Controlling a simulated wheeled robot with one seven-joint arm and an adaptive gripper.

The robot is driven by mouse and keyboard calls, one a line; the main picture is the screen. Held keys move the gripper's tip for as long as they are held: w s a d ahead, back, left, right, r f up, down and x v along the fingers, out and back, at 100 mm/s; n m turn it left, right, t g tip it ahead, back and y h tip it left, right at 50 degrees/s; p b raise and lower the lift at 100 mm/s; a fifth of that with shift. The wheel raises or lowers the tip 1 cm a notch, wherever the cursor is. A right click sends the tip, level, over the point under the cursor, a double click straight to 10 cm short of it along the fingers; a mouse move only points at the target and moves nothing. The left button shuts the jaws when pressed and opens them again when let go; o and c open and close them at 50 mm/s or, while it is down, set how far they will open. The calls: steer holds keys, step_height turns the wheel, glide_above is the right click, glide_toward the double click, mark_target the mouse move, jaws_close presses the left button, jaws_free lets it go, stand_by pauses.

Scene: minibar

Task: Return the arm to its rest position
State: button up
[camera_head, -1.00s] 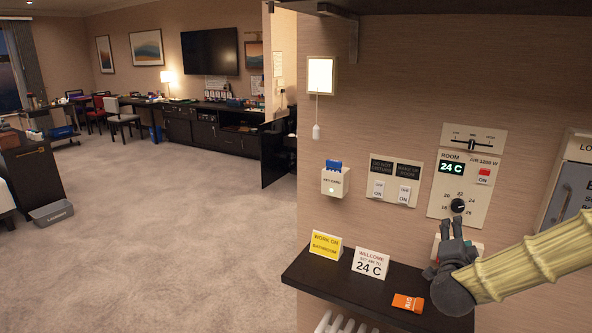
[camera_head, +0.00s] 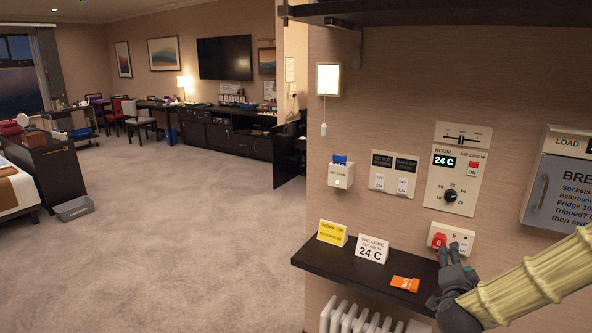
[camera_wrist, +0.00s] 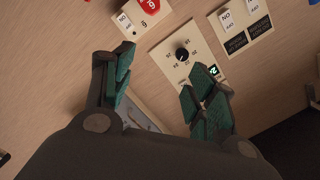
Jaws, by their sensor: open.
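My gripper (camera_head: 456,254) is at the right of the head view, in front of the wall and just below a white plate with a red knob (camera_head: 438,241). In the wrist view my gripper (camera_wrist: 158,95) has its two green-padded fingers spread apart with nothing between them. The thermostat panel (camera_head: 457,170) reads 24 C and has a black dial (camera_wrist: 182,54), which shows beyond the fingers in the wrist view. The head view does not clearly show whether the fingers touch the plate.
A dark shelf (camera_head: 331,262) below the panels holds a yellow sign (camera_head: 332,233), a white 24 C sign (camera_head: 372,249) and an orange tag (camera_head: 405,284). A grey breaker box (camera_head: 561,185) is at the right, and another shelf (camera_head: 420,10) overhangs above. Open carpet (camera_head: 180,235) lies to the left.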

steer(key=s+a+f+n+g+y, duration=0.25)
steer(key=s+a+f, duration=0.25)
steer(key=f, duration=0.4)
steer(key=s+a+f+n+g+y, duration=0.2)
steer(key=s+a+f+n, duration=0.25)
steer(key=f, duration=0.55)
steer(key=s+a+f+n+g+y, duration=0.25)
steer(key=s+a+f, duration=0.3)
steer(key=f, duration=0.35)
steer(key=s+a+f+n+g, duration=0.1)
steer(key=s+f, duration=0.3)
steer(key=s, duration=0.5)
steer(key=s+a+f+n+g, duration=0.1)
steer(key=s+f+n+g, duration=0.2)
steer(key=s, duration=0.6)
steer(key=s+a+f+n+g, duration=0.1)
steer(key=s+f+g, duration=0.3)
steer(key=s, duration=0.5)
step_height(320, 180, down, 3)
steer(key=shift+s+a+r+n, duration=0.2)
steer(key=shift+s+a+n, duration=0.05)
steer(key=shift+s+n, duration=0.2)
